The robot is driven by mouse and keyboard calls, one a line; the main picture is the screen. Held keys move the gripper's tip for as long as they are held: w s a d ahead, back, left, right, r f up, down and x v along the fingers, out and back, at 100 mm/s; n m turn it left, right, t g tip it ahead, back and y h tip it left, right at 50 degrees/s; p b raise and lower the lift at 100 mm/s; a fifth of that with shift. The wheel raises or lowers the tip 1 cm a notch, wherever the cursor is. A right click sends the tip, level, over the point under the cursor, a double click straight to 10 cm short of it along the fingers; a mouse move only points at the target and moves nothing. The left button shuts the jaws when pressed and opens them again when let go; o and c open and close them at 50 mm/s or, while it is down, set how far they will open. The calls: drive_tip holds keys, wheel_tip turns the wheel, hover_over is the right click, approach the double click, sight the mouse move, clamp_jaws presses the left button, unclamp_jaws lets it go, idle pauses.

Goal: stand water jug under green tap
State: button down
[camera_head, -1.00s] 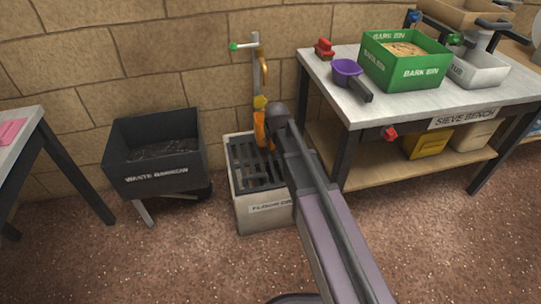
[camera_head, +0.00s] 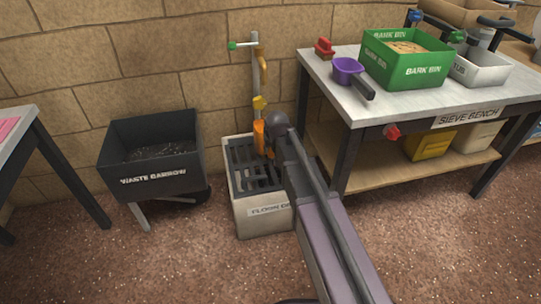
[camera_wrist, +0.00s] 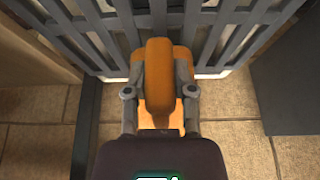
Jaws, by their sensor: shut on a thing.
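The orange water jug (camera_head: 259,136) is above or on the slotted top of the floor drain (camera_head: 262,217). I cannot tell whether it touches the grate. My gripper (camera_wrist: 158,60) is shut on the jug's handle (camera_wrist: 158,85), with one finger on each side in the wrist view. In the head view my wrist hides the fingers and part of the jug. A standpipe (camera_head: 256,80) rises behind the drain by the wall. The green tap handle (camera_head: 232,46) sticks out left near its top, with a brass spout (camera_head: 263,60) on the right. A yellow fitting (camera_head: 259,102) sits lower, just above the jug.
The waste barrow (camera_head: 152,180) stands left of the drain. The sieve bench (camera_head: 410,106) stands close on the right, holding a purple scoop (camera_head: 347,70), a red item (camera_head: 324,48) and the green bark bin (camera_head: 404,62). Open floor lies in front.

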drive_tip(key=shift+f+b, duration=0.35)
drive_tip(key=shift+f, duration=0.35)
drive_tip(key=shift+f, duration=0.1)
drive_tip(key=shift+c, duration=2.2)
unclamp_jaws()
drive_tip(key=shift+r, duration=0.2)
drive_tip(key=p+v, duration=1.1)
drive_tip(key=v, duration=0.1)
drive_tip(key=shift+f, duration=0.1)
